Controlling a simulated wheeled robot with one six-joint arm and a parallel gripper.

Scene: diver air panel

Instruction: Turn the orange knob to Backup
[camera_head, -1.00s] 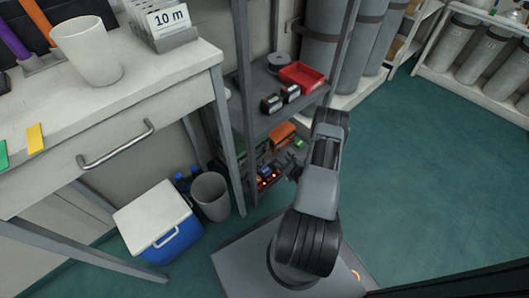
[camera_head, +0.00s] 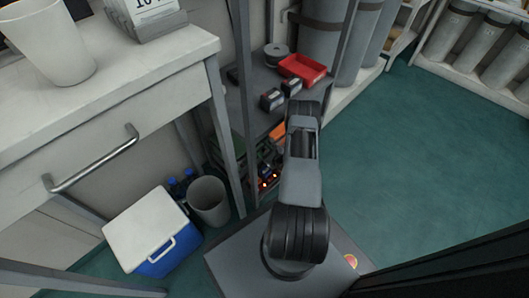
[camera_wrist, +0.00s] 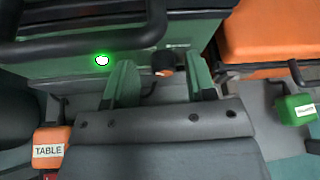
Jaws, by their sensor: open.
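In the wrist view my gripper (camera_wrist: 161,76) is open, with its two green fingers pointing at a grey-green panel face (camera_wrist: 60,68). A small round dark and orange-brown piece (camera_wrist: 164,62) shows between and beyond the fingertips. It may be the orange knob, but its pointer and any Backup label cannot be read. A lit green lamp (camera_wrist: 102,60) is left of the fingers. In the head view my arm hides the gripper and most of the panel. Small orange-red lights (camera_head: 266,183) glow on the lower shelf, just left of the arm.
A black bar (camera_wrist: 75,42) crosses the panel close to the left finger. An orange case (camera_wrist: 270,32) is at right. An orange TABLE tag (camera_wrist: 50,150) and a green tag (camera_wrist: 294,109) hang at the sides. A cooler (camera_head: 150,230) and bin (camera_head: 208,200) stand left; open floor (camera_head: 430,160) lies right.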

